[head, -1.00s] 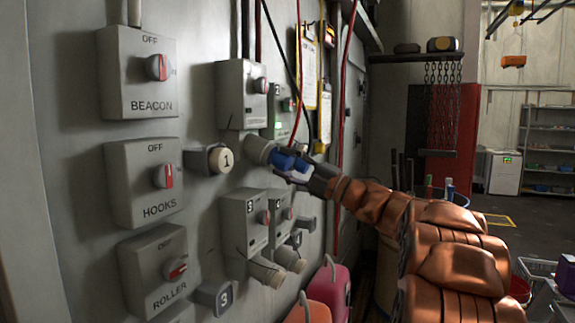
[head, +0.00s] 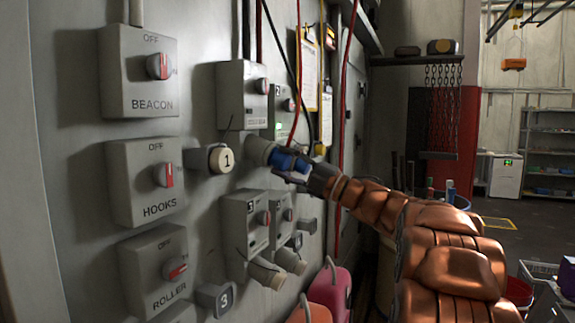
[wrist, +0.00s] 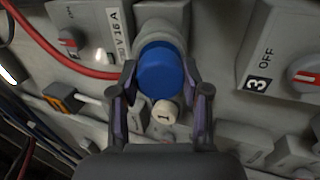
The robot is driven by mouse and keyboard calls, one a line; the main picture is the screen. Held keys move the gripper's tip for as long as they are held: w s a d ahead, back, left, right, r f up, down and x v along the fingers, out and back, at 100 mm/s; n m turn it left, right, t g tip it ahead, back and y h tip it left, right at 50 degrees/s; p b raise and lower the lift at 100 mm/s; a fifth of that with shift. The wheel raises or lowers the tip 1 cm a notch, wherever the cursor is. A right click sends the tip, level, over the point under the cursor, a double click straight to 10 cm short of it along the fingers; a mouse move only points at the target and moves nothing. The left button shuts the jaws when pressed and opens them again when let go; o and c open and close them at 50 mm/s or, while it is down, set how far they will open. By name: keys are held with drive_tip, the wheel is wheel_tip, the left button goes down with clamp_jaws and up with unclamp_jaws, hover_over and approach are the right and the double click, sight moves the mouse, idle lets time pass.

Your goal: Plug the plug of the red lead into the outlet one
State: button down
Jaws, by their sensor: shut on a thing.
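My gripper (head: 290,170) is shut on the blue plug (head: 282,160), which also shows between the fingers in the wrist view (wrist: 160,70). The red lead (head: 297,100) rises from near the plug; in the wrist view a red lead (wrist: 60,62) curves in from the left. The plug's front is at the mouth of a pale round outlet (head: 258,149) below a grey switch box. I cannot tell how deep it sits. A cream disc marked 1 (head: 227,159) is on a dark block just left of that outlet; it also shows below the plug in the wrist view (wrist: 165,112).
BEACON (head: 138,72), HOOKS (head: 143,182) and ROLLER (head: 155,273) switch boxes stand out from the wall at left. Box 3 (head: 238,228) and its pale outlet (head: 267,273) are below my gripper. Clipboards and hanging cables are just behind.

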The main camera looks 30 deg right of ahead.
drive_tip(key=shift+w+a+r, duration=0.1)
drive_tip(key=shift+w+a, duration=0.05)
drive_tip(key=shift+w, duration=0.1)
drive_tip(key=shift+c, duration=2.3)
unclamp_jaws()
drive_tip(key=shift+s, duration=0.1)
drive_tip(key=v, duration=1.2)
